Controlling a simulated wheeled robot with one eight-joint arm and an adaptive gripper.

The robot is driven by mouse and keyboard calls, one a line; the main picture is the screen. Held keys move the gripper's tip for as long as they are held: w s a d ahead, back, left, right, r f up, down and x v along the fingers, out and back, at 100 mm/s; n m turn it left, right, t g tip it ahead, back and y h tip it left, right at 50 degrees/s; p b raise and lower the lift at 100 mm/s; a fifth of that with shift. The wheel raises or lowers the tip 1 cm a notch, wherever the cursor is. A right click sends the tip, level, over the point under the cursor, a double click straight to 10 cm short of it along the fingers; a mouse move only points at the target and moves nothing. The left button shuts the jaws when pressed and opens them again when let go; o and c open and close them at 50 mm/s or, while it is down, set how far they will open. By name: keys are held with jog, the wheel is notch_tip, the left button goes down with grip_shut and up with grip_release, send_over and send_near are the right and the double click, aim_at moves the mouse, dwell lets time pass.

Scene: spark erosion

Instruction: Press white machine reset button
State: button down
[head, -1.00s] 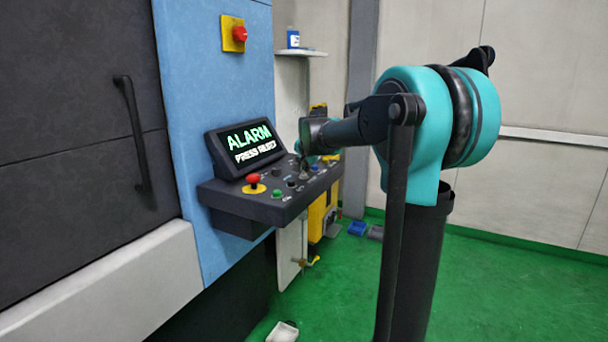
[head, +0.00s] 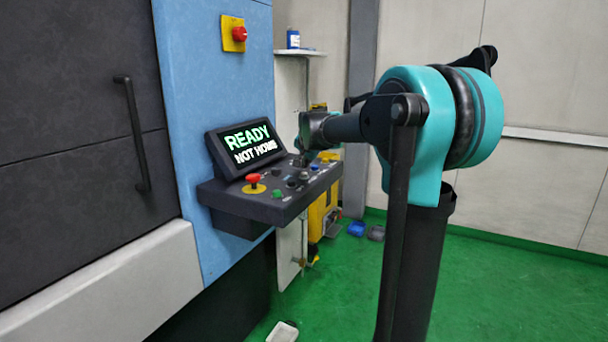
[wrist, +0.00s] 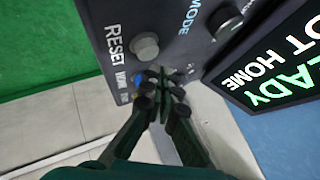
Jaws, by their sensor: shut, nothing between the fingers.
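The white-grey reset button (wrist: 145,46) is a round cap on the dark control panel, beside the printed word RESET in the wrist view. My gripper (wrist: 165,88) is shut and empty, its fingertips just below the button in that picture. The fingertips appear apart from the button, though the exact gap is hard to judge. The screen (head: 247,146) reads READY, NOT HOME.
A red emergency button (head: 253,180) on a yellow base and a green button (head: 277,195) sit nearer on the panel. A black knob (wrist: 225,20) labelled MODE is near the reset button. A red switch (head: 239,34) is on the blue wall. The green floor is mostly clear.

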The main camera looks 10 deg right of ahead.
aim_at(304, 174)
jog(key=shift+r, duration=2.55)
